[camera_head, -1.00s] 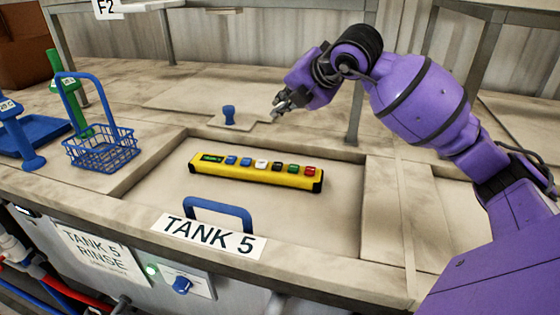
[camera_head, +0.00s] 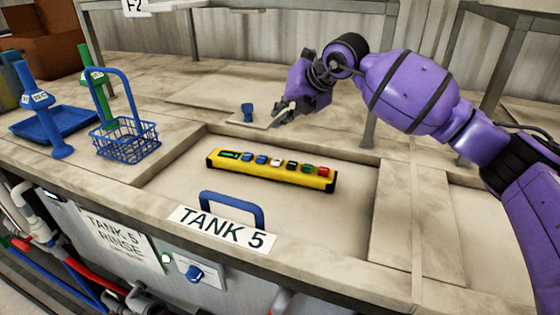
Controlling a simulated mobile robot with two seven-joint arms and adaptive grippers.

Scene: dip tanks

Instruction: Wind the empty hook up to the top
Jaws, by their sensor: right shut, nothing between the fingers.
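A yellow control pendant (camera_head: 285,178) with a small green display and a row of coloured buttons lies on the recessed lid of tank 5. The buttons are blue, white, black, green and red. My right gripper (camera_head: 282,113) is shut and empty, beyond the pendant and just right of a small blue knob (camera_head: 248,113) on a pale plate. Whether it touches the plate, I cannot tell. The hook does not show in this view. My left gripper is not in view.
A blue handle (camera_head: 232,203) stands at the lid's front edge, behind the TANK 5 sign (camera_head: 222,227). A blue wire basket (camera_head: 128,145) and a blue tray (camera_head: 55,122) stand at left. Upright posts (camera_head: 380,80) rise behind.

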